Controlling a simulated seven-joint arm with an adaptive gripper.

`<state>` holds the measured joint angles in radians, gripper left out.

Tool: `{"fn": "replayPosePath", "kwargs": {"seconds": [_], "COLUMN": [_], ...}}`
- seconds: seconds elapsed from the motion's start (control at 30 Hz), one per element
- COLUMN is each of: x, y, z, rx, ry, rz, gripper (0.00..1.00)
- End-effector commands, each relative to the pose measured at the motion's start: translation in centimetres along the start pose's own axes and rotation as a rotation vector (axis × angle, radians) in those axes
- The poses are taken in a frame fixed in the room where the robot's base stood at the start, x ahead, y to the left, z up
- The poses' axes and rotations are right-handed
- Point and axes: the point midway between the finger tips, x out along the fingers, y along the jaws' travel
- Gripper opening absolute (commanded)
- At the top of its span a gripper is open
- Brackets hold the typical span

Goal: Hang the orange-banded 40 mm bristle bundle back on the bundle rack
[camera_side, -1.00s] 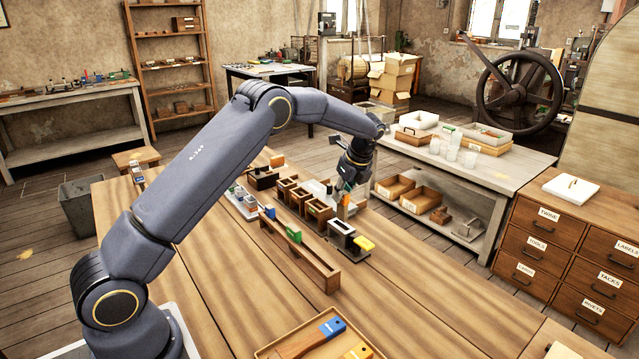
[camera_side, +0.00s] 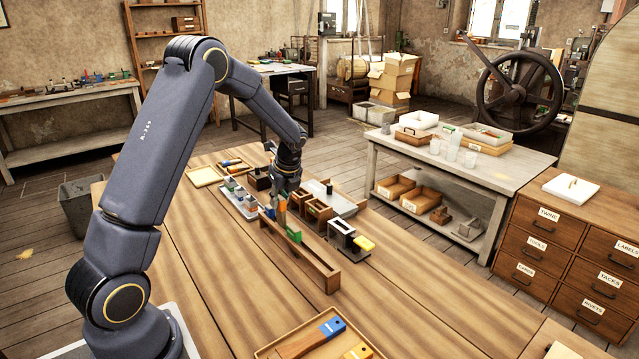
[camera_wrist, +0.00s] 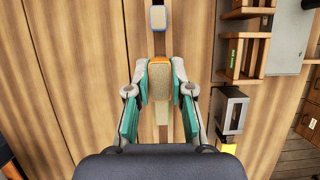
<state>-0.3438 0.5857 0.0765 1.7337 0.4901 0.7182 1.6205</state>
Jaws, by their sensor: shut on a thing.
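My gripper (camera_side: 283,200) is above the far part of the long wooden bundle rack (camera_side: 318,268). In the wrist view my gripper (camera_wrist: 160,80) is shut on the orange-banded bundle (camera_wrist: 161,88), with one teal finger on each side. The tan bundle shows its orange band at the top edge. It also shows small under my gripper in the side view (camera_side: 282,208). A blue-banded bundle (camera_wrist: 158,18) is beyond it in the wrist view. A green-banded bundle (camera_side: 294,234) hangs on the rack. I cannot tell whether the held bundle touches the rack.
Small open wooden boxes (camera_side: 318,213) stand right of the rack. A dark slotted block (camera_side: 342,236) with a yellow piece (camera_side: 364,243) stands near them. A grey tray of small parts (camera_side: 238,203) lies to the left. A brush tray (camera_side: 268,352) is at the front.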

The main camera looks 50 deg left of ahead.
Motion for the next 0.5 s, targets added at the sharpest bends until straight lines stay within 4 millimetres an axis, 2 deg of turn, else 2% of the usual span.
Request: {"fn": "replayPosePath", "kwargs": {"seconds": [0.13,0.5], "x": [0.95,1.03], "y": [0.05,0.01], "z": [-0.39,-0.42], "rx": [0.001,-0.001], "ry": [0.000,0.000], "rz": [0.002,0.001], "gripper": [0.00,0.00]}}
